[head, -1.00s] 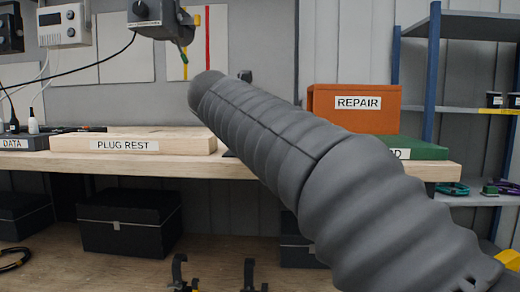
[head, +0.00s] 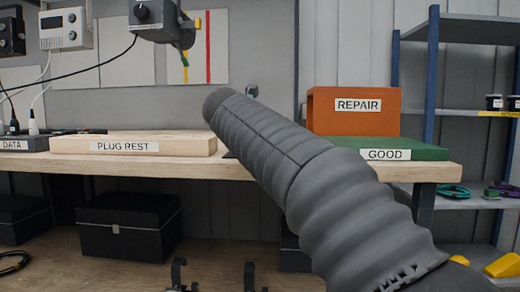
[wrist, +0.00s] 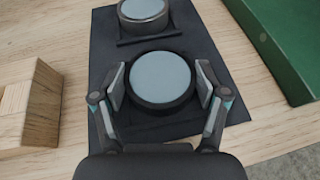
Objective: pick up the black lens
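The black lens (wrist: 160,80), a round black ring with a pale grey-blue face, lies on a dark mat (wrist: 205,118) in the wrist view. My gripper (wrist: 161,76) is open, with one finger on each side of the lens. The finger pads are close to its rim, and I cannot tell whether they touch it. A second round lens (wrist: 143,10) with a grey rim sits just beyond it, behind a dark strip and cut by the top edge. In the head view my arm hides the lenses and most of the gripper.
A wooden block (wrist: 40,100) stands left of the mat, and a green tray (wrist: 285,50) lies to the right. On the bench are the plug rest board (head: 130,144), the orange repair box (head: 353,118) and the green good tray (head: 425,150). A shelf rack (head: 433,100) stands at right.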

